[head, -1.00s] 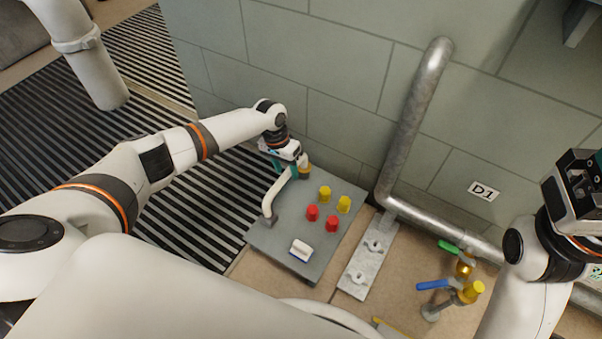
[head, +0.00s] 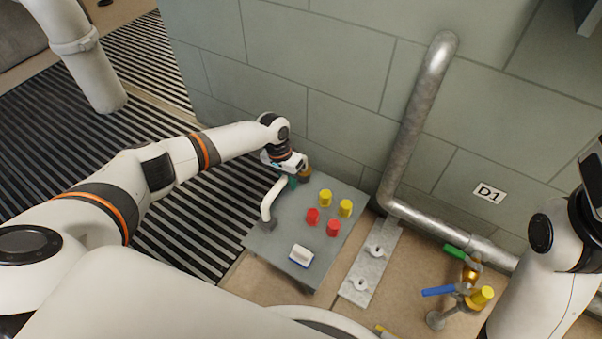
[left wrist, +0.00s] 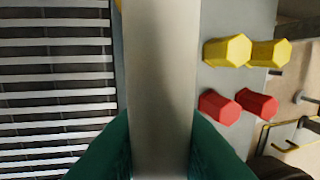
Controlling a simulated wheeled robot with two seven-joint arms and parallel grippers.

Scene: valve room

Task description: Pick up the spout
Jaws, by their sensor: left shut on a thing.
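The spout (head: 267,206) is a white bent pipe with a dark grey end, over the left part of a grey tabletop in the head view. A brass-coloured piece (head: 305,173) shows beside the gripper at its far end. My left gripper (head: 292,182) is shut on the spout, with teal fingers. In the left wrist view the spout (left wrist: 162,80) is a broad pale bar running between both fingers (left wrist: 162,150). I cannot tell whether the spout touches the tabletop. My right gripper (head: 592,185) is cut off at the right edge, and its fingers are hidden.
The grey table (head: 325,263) carries yellow caps (head: 325,198), red caps (head: 333,228) and a white-and-blue block (head: 301,255). A metal pipe (head: 405,150) runs down the wall. A plate (head: 370,270) and valves with green (head: 454,251) and blue (head: 438,291) handles lie right.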

